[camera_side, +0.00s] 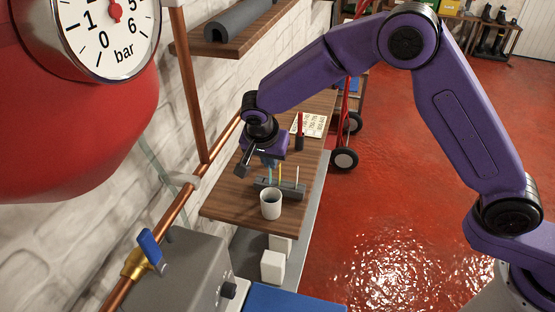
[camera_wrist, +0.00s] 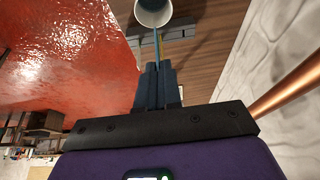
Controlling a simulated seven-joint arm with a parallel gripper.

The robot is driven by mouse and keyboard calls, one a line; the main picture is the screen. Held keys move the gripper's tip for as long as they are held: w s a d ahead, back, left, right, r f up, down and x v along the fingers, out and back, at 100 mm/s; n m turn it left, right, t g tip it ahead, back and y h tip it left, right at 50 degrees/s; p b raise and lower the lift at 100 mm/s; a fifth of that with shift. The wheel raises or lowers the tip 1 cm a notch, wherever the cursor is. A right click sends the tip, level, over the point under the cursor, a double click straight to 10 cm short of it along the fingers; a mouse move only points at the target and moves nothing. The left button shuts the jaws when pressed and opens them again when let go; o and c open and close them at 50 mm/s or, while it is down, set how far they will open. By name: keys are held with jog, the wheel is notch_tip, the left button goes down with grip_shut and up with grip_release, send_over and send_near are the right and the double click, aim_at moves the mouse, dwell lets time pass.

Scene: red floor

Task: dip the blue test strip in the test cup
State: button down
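The blue test strip (camera_wrist: 156,45) is thin and held between my gripper's fingertips, pointing away from them toward the cup in the wrist view. My gripper (camera_wrist: 157,68) is shut on it, the fingers close together. In the side view, my gripper (camera_side: 268,161) is above the dark grey rack (camera_side: 291,191), with the strip (camera_side: 270,173) below the fingers. I cannot tell whether the strip's lower end is still in the rack. The test cup (camera_side: 270,208) is white and stands upright in front of the rack; it also shows at the top of the wrist view (camera_wrist: 153,18).
A yellow strip (camera_side: 279,172) and another pale strip (camera_side: 297,174) stand in the rack. A dark marker-like object (camera_side: 299,141) and a printed card (camera_side: 312,124) are farther back on the wooden shelf (camera_side: 235,206). A copper pipe (camera_side: 188,196) runs along the wall at left.

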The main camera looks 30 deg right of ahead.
aim_at(271, 189)
jog(key=shift+s+f, duration=0.1)
jog(key=shift+f, duration=5.6)
jog(key=shift+r, duration=0.15)
jog(key=shift+r, duration=5.25)
jog(key=s+d+r+n, duration=0.2)
jog(key=d+r, duration=0.2)
jog(key=d, duration=0.4)
jog(key=s+d+r+n+y, duration=0.1)
jog(key=d+r, duration=0.3)
jog(key=d, duration=0.5)
jog(key=s+d+r+n+t+y, duration=0.1)
jog(key=s+d+r, duration=0.3)
jog(key=d, duration=0.5)
jog(key=shift+d+r+n, duration=0.25)
jog(key=shift+r+n, duration=0.05)
jog(key=shift+n, duration=0.5)
